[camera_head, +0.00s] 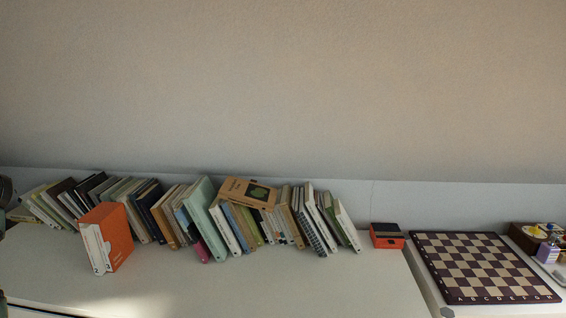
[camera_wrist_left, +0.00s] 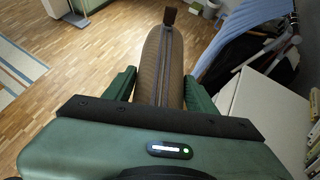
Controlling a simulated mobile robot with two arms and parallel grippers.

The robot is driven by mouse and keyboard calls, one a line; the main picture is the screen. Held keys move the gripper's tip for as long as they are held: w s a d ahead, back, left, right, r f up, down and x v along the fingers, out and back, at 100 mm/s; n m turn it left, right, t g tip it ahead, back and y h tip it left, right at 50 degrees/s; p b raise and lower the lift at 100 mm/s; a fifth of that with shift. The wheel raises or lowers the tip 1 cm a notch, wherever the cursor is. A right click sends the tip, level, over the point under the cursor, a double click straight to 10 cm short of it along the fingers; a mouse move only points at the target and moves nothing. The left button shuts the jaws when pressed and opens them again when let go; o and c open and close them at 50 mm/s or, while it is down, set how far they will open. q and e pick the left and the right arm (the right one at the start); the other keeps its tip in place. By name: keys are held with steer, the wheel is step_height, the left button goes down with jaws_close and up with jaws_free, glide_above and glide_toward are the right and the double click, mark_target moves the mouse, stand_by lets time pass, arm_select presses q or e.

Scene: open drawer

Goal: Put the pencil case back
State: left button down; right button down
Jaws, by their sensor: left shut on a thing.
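The pencil case (camera_wrist_left: 163,50) is a brown, rounded, elongated pouch with a zipper along its top and a dark pull tab at the far end. In the left wrist view, my left gripper (camera_wrist_left: 160,88) has its green fingers on both sides of it and is shut on it. The pencil case is held up above the wooden floor, beside a white surface. It does not show clearly in the head view, where only dark parts appear at the far left edge. My right gripper is in neither view.
A white surface (camera_head: 200,290) carries a long row of leaning books (camera_head: 140,210) and an orange box-like book (camera_head: 117,238). A small orange-black box (camera_head: 386,236) and a chessboard (camera_head: 480,266) are at the right. A blue cloth (camera_wrist_left: 240,40) hangs near the pencil case.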

arm_select(q)
steer(key=w+f+m+t, duration=0.2)
steer(key=w+f, duration=0.1)
steer(key=f, duration=0.6)
steer(key=w+f+m+t, duration=0.2)
steer(key=f+m, duration=0.1)
steer(key=f, duration=0.5)
steer(key=w+d+f+m+t, duration=0.2)
steer(key=w+d+f, duration=0.1)
steer(key=d+f, duration=0.4)
steer(key=w+d+f+m+t, duration=0.25)
steer(key=d+f, duration=0.25)
steer(key=d, duration=0.4)
steer(key=w+d+r+m+t+h, duration=0.2)
steer(key=w+d+r+m, duration=0.1)
steer(key=d+r, duration=0.5)
steer(key=w+d+r+m+t+h, duration=0.3)
steer(key=d+r, duration=0.5)
steer(key=s+d+r+m+h, duration=0.2)
steer(key=s+d+r+m, duration=0.1)
steer(key=d, duration=0.5)
steer(key=s+d+r+m+t+h+p, duration=0.1)
steer(key=s+d+r+m+h, duration=0.2)
steer(key=s+d+r, duration=0.2)
steer(key=d+r, duration=0.2)
steer(key=d, duration=0.1)
steer(key=shift+d+h, duration=0.3)
steer(key=shift+m, duration=0.25)
